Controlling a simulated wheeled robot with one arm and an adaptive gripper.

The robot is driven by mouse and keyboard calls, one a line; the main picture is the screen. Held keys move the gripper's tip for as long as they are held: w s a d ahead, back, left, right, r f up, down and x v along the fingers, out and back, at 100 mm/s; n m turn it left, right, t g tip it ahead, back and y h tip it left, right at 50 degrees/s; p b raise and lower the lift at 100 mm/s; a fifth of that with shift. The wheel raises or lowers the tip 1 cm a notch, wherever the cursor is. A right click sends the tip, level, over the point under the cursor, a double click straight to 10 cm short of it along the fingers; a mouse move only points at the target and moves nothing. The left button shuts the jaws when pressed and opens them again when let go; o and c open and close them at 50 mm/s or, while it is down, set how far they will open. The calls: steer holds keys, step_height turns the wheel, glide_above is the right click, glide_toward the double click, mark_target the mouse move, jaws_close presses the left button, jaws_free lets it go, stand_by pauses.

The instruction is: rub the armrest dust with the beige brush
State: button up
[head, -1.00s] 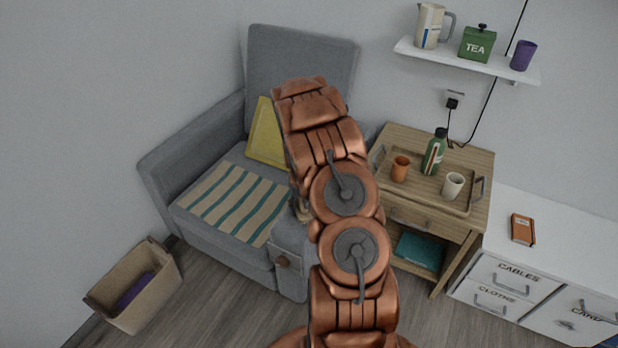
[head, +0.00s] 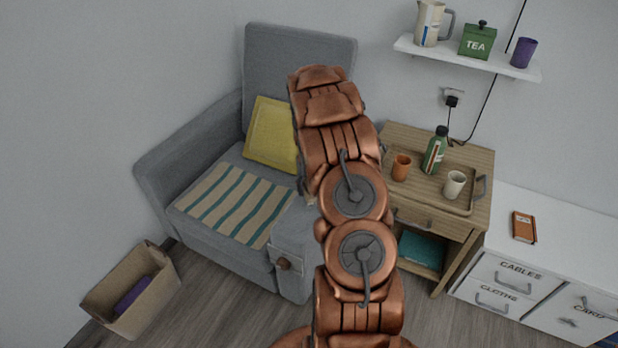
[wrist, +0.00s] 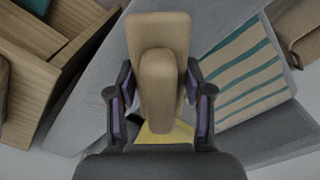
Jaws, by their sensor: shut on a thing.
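The beige brush (wrist: 158,85) is held between the fingers of my gripper (wrist: 160,112) in the wrist view. The brush has a wide flat body with a rounded raised grip. The grey armchair's near armrest (head: 297,250) shows in the head view, partly behind my arm. In the wrist view the armrest (wrist: 98,112) runs as a grey band beneath the brush. I cannot tell whether the brush touches it. No dust can be made out on the visible part.
A wooden side table (head: 470,150) with a tray, a green bottle (head: 434,152) and cups stands right of the armrest.

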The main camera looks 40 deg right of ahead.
steer(key=shift+r, duration=1.8)
